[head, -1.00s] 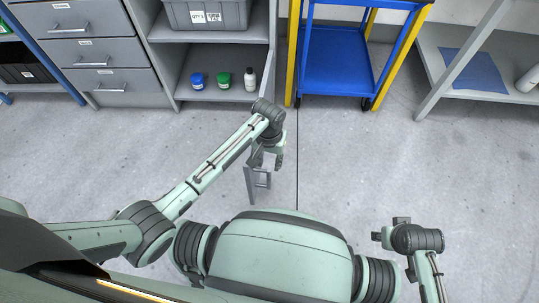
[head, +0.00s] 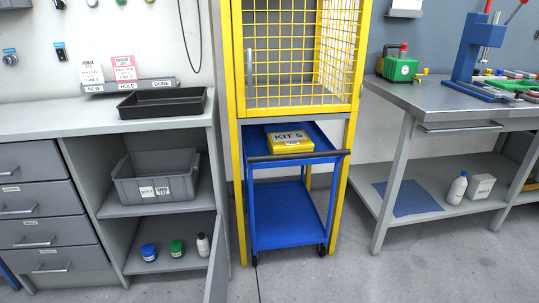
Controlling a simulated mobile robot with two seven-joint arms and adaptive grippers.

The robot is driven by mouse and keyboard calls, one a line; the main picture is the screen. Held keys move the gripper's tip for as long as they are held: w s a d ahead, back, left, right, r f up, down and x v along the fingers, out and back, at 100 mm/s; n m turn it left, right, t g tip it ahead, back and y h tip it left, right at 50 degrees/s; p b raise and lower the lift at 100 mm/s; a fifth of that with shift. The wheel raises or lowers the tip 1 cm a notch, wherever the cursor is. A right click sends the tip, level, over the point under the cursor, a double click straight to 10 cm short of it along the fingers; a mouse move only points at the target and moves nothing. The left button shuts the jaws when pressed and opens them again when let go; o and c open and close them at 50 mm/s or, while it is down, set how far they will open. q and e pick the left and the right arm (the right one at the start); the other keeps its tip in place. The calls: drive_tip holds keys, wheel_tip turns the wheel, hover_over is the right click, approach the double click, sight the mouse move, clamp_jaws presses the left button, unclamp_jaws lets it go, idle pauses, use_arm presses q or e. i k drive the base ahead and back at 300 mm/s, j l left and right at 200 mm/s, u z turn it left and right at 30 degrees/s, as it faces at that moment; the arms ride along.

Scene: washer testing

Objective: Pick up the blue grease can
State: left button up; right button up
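The blue grease can (head: 149,252) is a small blue can with a lighter band. It stands upright on the bottom shelf of the open grey cabinet at the left, the leftmost of three items in a row. A green can (head: 177,248) stands to its right, and a white bottle with a dark cap (head: 203,245) is right of that. Neither of my grippers shows in the head view now, so their state and distance from the can are hidden.
The open cabinet door (head: 216,277) stands at the right of the shelf. A grey bin (head: 155,190) sits on the shelf above. A blue cart (head: 287,218) stands under the yellow cage (head: 300,108). A workbench (head: 440,102) is at the right. Grey floor lies in front.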

sight(148, 252)
drive_tip(key=i+l+u, duration=0.2)
drive_tip(key=u, duration=0.2)
drive_tip(key=i+l+u, duration=0.15)
drive_tip(key=u, duration=0.25)
drive_tip(key=j, duration=0.35)
drive_tip(key=k+j+z, duration=0.15)
drive_tip(key=j, duration=0.6)
drive_tip(key=k+j+z, duration=0.1)
drive_tip(key=j, duration=0.25)
